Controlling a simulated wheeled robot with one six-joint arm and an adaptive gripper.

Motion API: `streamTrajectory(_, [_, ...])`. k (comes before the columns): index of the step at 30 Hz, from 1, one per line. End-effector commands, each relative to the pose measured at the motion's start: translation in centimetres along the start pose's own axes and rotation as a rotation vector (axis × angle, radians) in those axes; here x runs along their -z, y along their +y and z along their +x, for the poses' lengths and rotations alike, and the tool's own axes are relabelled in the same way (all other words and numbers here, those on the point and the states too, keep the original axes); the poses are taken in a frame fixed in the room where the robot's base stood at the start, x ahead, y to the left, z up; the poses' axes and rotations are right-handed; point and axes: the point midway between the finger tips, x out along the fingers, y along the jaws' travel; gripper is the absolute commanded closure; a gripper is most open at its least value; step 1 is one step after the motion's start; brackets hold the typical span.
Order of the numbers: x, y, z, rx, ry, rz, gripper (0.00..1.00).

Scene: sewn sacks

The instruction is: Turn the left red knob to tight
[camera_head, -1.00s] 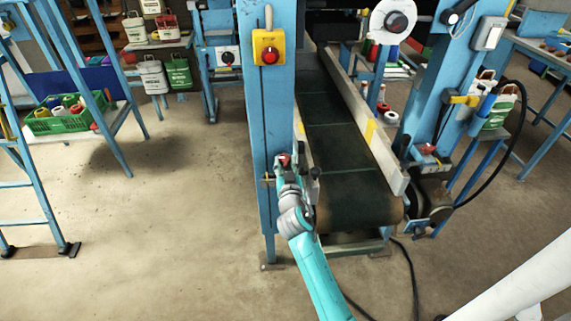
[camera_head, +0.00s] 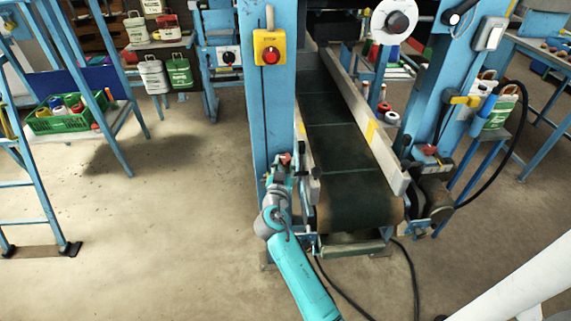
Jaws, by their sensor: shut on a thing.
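The left red knob (camera_head: 285,158) sits low on the blue post at the left side of the conveyor, and only its top shows past my gripper. My gripper (camera_head: 283,170) is at this knob and shut on it. The fingers are small and partly hidden by my own wrist in the head view. The right red knob (camera_head: 430,149) is on the right side of the conveyor, apart from my gripper. The marking that would tell tight from loose cannot be made out.
The dark conveyor belt (camera_head: 345,150) runs back between two side rails, right of my gripper. A yellow box with a red button (camera_head: 270,48) is on the blue post (camera_head: 268,110) above. A black cable (camera_head: 412,275) lies on the floor.

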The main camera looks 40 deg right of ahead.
Motion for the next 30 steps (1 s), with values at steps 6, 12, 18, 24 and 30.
streamTrajectory(6, [0.1,-0.7,0.0,-0.191,0.000,0.001,0.96])
streamTrajectory(12, [0.1,-1.0,0.2,-0.383,0.000,-0.001,0.96])
streamTrajectory(18, [0.1,-1.3,0.4,-0.573,0.000,-0.001,0.96])
streamTrajectory(24, [0.1,-1.5,0.7,-0.763,0.000,-0.003,0.96])
streamTrajectory(30, [0.1,-1.6,0.8,-0.920,-0.001,-0.002,0.96])
